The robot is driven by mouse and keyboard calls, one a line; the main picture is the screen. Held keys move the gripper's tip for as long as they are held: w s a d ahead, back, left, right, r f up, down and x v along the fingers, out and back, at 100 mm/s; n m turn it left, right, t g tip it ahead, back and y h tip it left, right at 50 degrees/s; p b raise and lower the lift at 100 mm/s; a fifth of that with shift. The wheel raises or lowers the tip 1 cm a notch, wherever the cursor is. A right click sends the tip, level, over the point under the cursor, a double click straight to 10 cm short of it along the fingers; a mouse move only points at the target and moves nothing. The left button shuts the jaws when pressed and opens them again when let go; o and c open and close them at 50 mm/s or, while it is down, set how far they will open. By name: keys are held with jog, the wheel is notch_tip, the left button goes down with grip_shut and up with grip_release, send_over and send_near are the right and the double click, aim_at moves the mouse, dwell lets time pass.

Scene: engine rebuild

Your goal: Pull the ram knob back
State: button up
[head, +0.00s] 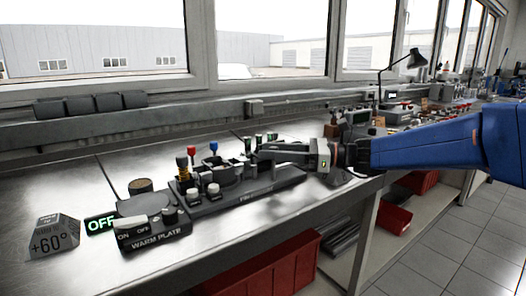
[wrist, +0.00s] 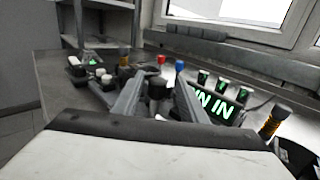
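A dark round knob (wrist: 157,88), which looks like the ram knob, shows between my fingers in the wrist view. My gripper (wrist: 158,92) is open, with a finger on each side of the knob and a visible gap to each. In the head view my gripper (head: 262,153) reaches in from the right, low over the dark pin fixture (head: 256,195). The fingers hide the knob there. Whether the fingertips reach past the knob is hard to tell.
Red (head: 191,150) and blue (head: 213,147) knobs stand behind the fixture's left part. A lit display (wrist: 220,106) reads "IN" beside my right finger. The warm plate (head: 150,235) and a +60° block (head: 52,236) are at left. The bench front is clear.

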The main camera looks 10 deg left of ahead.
jog(key=w+d, duration=0.1)
jog(key=d, duration=1.3)
jog(key=shift+d, duration=0.2)
jog(key=shift+w, duration=0.1)
jog(key=s+d+f+n+t+h, duration=0.1)
jog(key=s+d+f+n+h, duration=0.35)
jog(key=s+f, duration=0.35)
jog(key=s+d+f+n+t+h, duration=0.1)
jog(key=s+d+f+n+h, duration=0.35)
jog(key=s, duration=0.45)
jog(key=s+d+f+n+t+h, duration=0.2)
jog(key=s+d+f+n+h, duration=0.2)
jog(key=d, duration=0.6)
jog(key=s+d+f+n+t+h, duration=0.2)
jog(key=s+d+f+n+h, duration=0.2)
jog(key=s+d+f, duration=0.3)
jog(key=d+h, duration=0.1)
jog(key=d, duration=0.2)
jog(key=shift+d+f, duration=0.2)
jog(key=shift+f, duration=0.1)
